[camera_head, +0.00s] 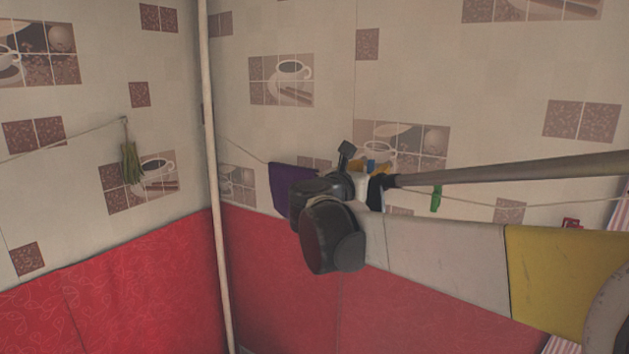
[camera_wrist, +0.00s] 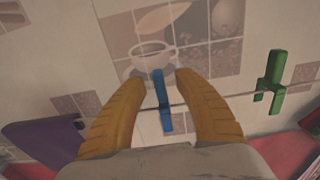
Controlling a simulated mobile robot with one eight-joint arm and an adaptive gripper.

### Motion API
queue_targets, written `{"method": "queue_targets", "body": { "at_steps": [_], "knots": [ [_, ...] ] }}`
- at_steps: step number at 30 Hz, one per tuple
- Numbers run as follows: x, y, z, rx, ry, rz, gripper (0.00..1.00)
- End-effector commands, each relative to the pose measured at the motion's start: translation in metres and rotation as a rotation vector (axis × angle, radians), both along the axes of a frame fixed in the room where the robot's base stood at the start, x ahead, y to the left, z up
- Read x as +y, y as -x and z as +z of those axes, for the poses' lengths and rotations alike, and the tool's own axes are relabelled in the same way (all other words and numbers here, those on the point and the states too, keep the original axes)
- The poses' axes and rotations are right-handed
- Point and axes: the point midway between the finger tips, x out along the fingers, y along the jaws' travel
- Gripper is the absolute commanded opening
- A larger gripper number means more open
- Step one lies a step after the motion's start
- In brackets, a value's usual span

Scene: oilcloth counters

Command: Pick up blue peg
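The blue peg (camera_wrist: 162,103) hangs upright on a thin clothesline. It shows between the two orange-yellow fingers of my gripper (camera_wrist: 161,77) in the wrist view. A gap shows on each side of the peg, so my gripper is open with its fingers to either side of it. I cannot tell how far the fingertips reach past the peg in depth. In the head view, a small part of the blue peg (camera_head: 370,164) shows beyond my dark wrist, which hides most of the gripper.
A green peg (camera_wrist: 271,82) is on the same line to the right. A purple cloth (camera_wrist: 45,140) hangs to the left. White (camera_head: 450,262) and yellow (camera_head: 565,275) cloths and a red peg (camera_head: 571,222) are to the right in the head view. A tiled wall (camera_head: 330,30) stands behind.

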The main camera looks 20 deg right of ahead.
Motion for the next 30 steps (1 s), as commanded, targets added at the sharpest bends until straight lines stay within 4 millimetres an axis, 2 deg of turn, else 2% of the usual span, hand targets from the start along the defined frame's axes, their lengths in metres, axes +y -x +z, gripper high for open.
{"method": "queue_targets", "body": {
  "at_steps": [1,4,5,20,23,28,30],
  "knots": [
    [0.0,0.0,0.0,0.0,0.0,0.0,0.34],
    [0.0,0.0,0.0,0.0,0.0,0.0,0.03],
    [0.0,0.0,0.0,0.0,0.0,0.0,0.0],
    [0.0,0.0,0.004,0.0,0.0,0.0,0.0],
    [0.0,0.0,0.014,0.0,0.0,0.0,0.0],
    [-0.001,0.001,0.042,0.0,0.0,-0.001,0.0],
    [-0.017,0.013,0.05,0.0,0.0,-0.005,0.0]
  ]
}}
